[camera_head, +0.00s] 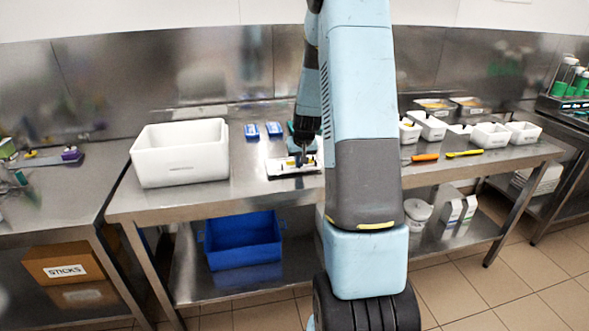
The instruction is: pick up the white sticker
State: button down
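I cannot pick out the white sticker for certain. A flat white item with a dark edge (281,171) lies on the steel table below my gripper and may carry it, but details are too small to tell. My gripper (303,158) is at the end of my blue arm, pointing down, over or just at this item. Small yellow and dark parts show around the fingertips. My arm hides the area right of the gripper. Whether the fingers are open or shut is not clear.
A large white bin (181,171) stands left on the table (240,187). Two small blue boxes (262,131) lie behind the gripper. Right of my arm are an orange tool (425,157), a yellow tool (464,154) and several white containers (490,136). A blue crate (243,243) sits below.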

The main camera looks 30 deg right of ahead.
jog(key=shift+r, duration=0.5)
notch_tip(320, 180, up, 3)
jog(key=shift+s+f, duration=0.1)
jog(key=shift+f, duration=0.1)
jog(key=s+r, duration=1)
jog(key=s, duration=0.3)
jog(key=shift+s+a+r, duration=0.15)
jog(key=shift+s+a, duration=0.25)
jog(key=shift+r, duration=2.55)
